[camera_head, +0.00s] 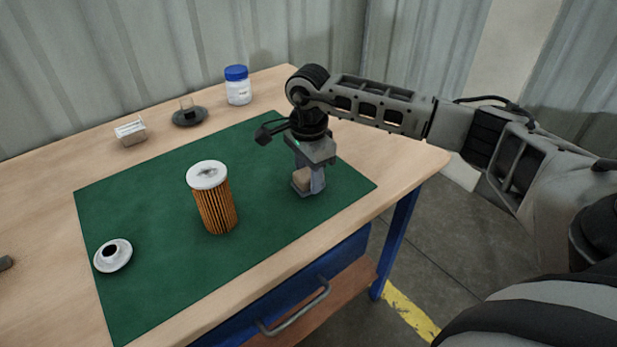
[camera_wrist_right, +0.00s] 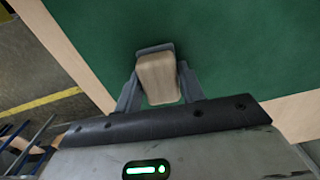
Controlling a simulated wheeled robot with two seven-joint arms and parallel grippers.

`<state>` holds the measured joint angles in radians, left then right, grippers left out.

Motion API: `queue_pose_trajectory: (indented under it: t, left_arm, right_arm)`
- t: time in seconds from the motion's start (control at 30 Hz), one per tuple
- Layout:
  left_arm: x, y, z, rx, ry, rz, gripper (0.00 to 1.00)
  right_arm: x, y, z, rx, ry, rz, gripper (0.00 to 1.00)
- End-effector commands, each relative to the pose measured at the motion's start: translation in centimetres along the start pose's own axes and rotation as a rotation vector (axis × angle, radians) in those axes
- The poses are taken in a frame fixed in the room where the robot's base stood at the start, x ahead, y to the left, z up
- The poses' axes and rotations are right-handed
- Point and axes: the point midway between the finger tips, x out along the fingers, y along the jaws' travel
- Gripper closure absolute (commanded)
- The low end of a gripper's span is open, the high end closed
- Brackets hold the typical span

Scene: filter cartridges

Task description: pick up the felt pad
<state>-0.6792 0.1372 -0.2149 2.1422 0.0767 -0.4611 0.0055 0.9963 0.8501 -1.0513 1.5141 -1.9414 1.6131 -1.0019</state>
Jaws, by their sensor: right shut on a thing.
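The felt pad (camera_head: 303,179) is a small beige block with rounded edges. It sits between the fingers of my right gripper (camera_head: 308,186), low over the right part of the green mat (camera_head: 270,215). In the right wrist view the pad (camera_wrist_right: 158,80) fills the space between the two grey fingers of the right gripper (camera_wrist_right: 158,72), which are shut on it. I cannot tell whether the pad touches the mat. My left gripper is not in view.
An orange pleated filter cartridge (camera_head: 215,207) with a white cap stands mid-mat. A white end cap (camera_head: 113,256) lies at the mat's left. Behind the mat are a blue-lidded jar (camera_head: 238,88), a dark dish (camera_head: 190,117) and a small labelled block (camera_head: 131,132). The table's right edge is close.

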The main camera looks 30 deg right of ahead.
Motion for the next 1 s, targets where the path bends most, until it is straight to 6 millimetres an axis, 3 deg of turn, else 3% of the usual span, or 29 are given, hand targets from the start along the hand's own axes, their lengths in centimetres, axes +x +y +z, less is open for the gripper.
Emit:
queue_pose_trajectory:
  t: [0.27,0.43,0.7,1.0]
  left_arm:
    - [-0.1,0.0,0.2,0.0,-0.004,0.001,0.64]
    - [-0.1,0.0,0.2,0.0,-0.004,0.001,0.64]
    - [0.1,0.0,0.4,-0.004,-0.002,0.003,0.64]
    - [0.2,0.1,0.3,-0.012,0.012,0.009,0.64]
  right_arm:
    - [-1.1,-0.1,0.0,0.0,-0.002,-0.004,0.83]
    - [-3.5,0.0,0.1,-0.002,-0.001,-0.005,0.83]
    - [-9.5,5.2,1.7,-0.005,0.001,-0.008,0.83]
    - [-12.1,11.4,3.8,-0.003,0.001,-0.003,0.83]
